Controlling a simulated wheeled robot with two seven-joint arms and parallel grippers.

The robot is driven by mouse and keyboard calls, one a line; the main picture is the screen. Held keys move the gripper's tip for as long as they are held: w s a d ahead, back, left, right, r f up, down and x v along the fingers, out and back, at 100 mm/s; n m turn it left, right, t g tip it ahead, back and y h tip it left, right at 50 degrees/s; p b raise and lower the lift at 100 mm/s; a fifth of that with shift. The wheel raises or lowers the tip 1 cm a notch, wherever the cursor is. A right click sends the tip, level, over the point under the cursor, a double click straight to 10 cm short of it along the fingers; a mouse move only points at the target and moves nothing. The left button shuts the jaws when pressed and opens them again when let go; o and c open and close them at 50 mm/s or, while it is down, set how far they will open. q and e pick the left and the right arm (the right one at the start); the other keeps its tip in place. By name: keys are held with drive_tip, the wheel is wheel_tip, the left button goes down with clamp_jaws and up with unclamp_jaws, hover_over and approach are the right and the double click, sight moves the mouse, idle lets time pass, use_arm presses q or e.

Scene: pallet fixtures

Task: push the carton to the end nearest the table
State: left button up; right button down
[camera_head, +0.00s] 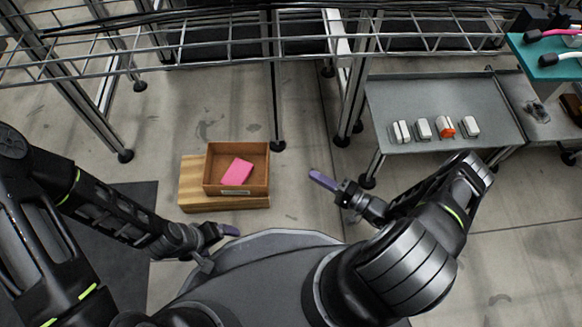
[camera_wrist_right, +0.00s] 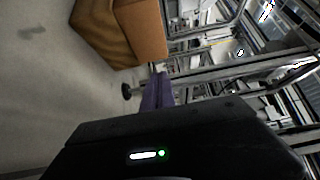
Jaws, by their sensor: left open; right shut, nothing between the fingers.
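The carton (camera_head: 261,178) is an open brown box with a pink item (camera_head: 237,172) inside and a pale label on its near side. It sits on a wooden platform (camera_head: 192,185), at the platform's right end, with bare wood showing on the left. My left gripper (camera_head: 230,230) is below the platform in the head view, apart from the carton. My right gripper (camera_head: 322,180) is to the right of the carton, apart from it, shut and empty. In the right wrist view the carton (camera_wrist_right: 140,30) shows at the top, beyond the purple fingers (camera_wrist_right: 157,92).
A grey metal table (camera_head: 445,100) with several small white items and an orange-and-white one stands at the right. A wire rack (camera_head: 275,90) with metal legs stands behind the platform. A dark mat (camera_head: 130,210) lies on the left. The floor between carton and table is mostly clear.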

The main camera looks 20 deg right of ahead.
drive_tip(key=s+a+b+x, duration=0.1)
drive_tip(key=b+x, duration=0.3)
drive_tip(key=x, duration=0.8)
drive_tip(key=shift+a, duration=0.85)
drive_tip(key=shift+s+a, duration=0.1)
drive_tip(key=shift+s, duration=0.05)
drive_tip(key=shift+a+p, duration=0.4)
drive_tip(key=shift+a, duration=0.6)
drive_tip(key=shift+d, duration=0.1)
